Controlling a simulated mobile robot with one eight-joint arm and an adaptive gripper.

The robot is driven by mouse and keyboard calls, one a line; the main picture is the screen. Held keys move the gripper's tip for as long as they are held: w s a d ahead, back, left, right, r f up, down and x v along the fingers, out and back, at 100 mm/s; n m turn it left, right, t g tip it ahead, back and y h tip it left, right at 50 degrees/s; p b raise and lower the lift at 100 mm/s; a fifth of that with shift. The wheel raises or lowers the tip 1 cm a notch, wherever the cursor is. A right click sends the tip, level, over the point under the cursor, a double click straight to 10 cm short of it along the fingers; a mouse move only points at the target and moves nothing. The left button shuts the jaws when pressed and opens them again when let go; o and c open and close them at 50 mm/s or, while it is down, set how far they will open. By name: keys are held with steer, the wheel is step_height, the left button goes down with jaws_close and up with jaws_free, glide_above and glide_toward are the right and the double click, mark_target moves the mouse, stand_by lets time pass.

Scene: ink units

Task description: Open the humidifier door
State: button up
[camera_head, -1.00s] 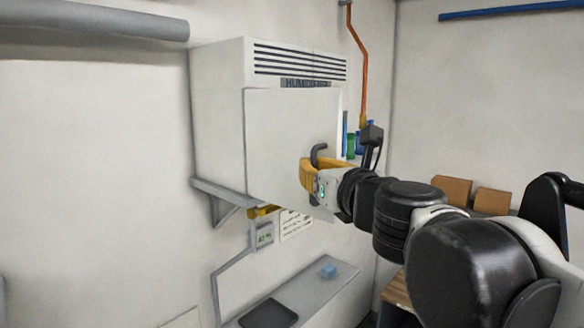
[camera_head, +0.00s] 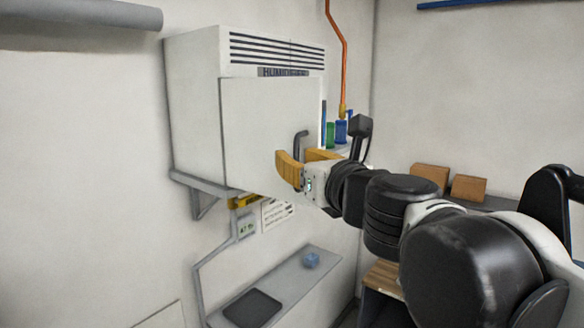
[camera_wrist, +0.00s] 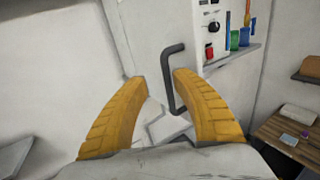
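The humidifier (camera_head: 195,110) is a white wall box with dark vents on top. Its flat white door (camera_head: 255,125) covers most of the front; I cannot tell whether it stands slightly ajar. A dark bar handle (camera_head: 297,147) sits near the door's right edge. My gripper (camera_head: 300,160) has two yellow fingers spread at the handle. In the wrist view, my gripper (camera_wrist: 160,84) is open, and the handle (camera_wrist: 167,75) shows between the fingers, close to the right fingertip. Contact cannot be made out. The handle's lower part is partly hidden in the head view.
A control panel (camera_wrist: 209,25) with a knob lies right of the door. Green and blue bottles (camera_head: 341,131) stand on a ledge there. Cardboard boxes (camera_head: 430,178) stand right.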

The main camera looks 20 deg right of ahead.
steer(key=s, duration=1)
steer(key=shift+d, duration=0.45)
steer(key=a+f+n+g+y+b, duration=0.3)
steer(key=f+n+b, duration=0.75)
steer(key=f, duration=0.95)
steer(key=a+f+n+g+b, duration=0.35)
steer(key=f+n+b, duration=0.7)
steer(key=f, duration=0.85)
steer(key=s+d+f+n+g+h+b, duration=0.1)
steer(key=f+n+b, duration=0.3)
steer(key=f, duration=0.7)
steer(key=s+d+f+n+g+h+b, duration=0.2)
steer(key=f+n+b, duration=0.3)
steer(key=f, duration=0.6)
steer(key=s+d+f+n+g+h+b, duration=0.1)
steer(key=s+d+f+n+b, duration=0.1)
steer(key=f+n+b, duration=0.3)
step_height(320, 180, down, 6)
steer(key=s+b, duration=0.1)
steer(key=b, duration=0.2)
steer(key=shift+d+f+h, duration=0.25)
steer(key=shift+d+h, duration=0.05)
steer(key=shift+d, duration=0.05)
